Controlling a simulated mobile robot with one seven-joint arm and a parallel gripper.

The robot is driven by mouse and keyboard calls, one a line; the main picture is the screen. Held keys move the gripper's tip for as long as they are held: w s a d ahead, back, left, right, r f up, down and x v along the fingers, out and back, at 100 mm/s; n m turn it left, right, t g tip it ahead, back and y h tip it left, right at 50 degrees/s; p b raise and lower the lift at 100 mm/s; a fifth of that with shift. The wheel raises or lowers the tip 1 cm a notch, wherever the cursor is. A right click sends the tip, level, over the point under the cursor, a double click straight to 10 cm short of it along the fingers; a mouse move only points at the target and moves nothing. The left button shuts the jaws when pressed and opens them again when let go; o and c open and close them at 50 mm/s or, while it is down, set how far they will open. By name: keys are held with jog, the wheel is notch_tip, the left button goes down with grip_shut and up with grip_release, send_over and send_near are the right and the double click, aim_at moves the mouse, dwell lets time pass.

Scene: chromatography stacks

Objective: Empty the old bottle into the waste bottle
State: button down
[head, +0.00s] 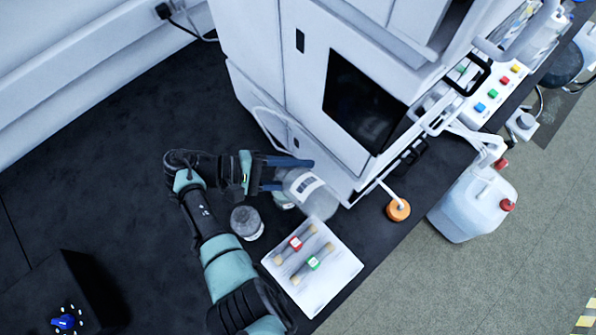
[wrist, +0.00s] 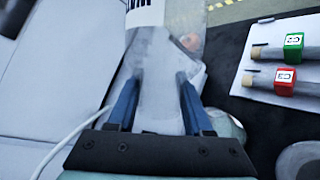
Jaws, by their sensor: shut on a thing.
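My gripper (head: 297,175) has blue fingers closed on either side of a clear bottle with a white label (head: 312,192). The bottle looks strongly tilted, with its wide end away from my gripper. It fills the middle of the wrist view (wrist: 158,50), with part of its dark label print at the top edge. Another clear bottle (head: 283,201) stands on the bench just below and is partly hidden by the held one. I cannot tell whether the two touch or whether liquid flows. I cannot read which is old or waste.
A grey-topped jar (head: 247,222) stands to the left of a white tray (head: 335,285) with red- and green-tagged columns. An orange cap (head: 398,210) on a tube is near the bench edge. A white canister (head: 470,208) stands beyond it. The instrument stack (head: 300,80) rises close behind.

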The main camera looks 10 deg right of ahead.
jog(key=shift+r, duration=0.1)
jog(key=shift+s+d+r+m+y+p, duration=0.15)
jog(key=shift+r+m+y+p, duration=0.2)
jog(key=shift+p, duration=0.85)
jog(key=shift+s+m+t+y+p, duration=0.1)
jog(key=shift+m+t+y+p, duration=0.25)
jog(key=shift+p, duration=0.3)
jog(key=r+t+p, duration=0.1)
jog(key=p, duration=0.1)
jog(key=shift+s+m+y+p, duration=0.1)
jog(key=shift+m+y+p, duration=0.2)
jog(key=shift+m, duration=0.1)
jog(key=shift+d+r+m+t+y+p, duration=0.15)
jog(key=shift+m+t+y+p, duration=0.25)
jog(key=shift+p, duration=0.3)
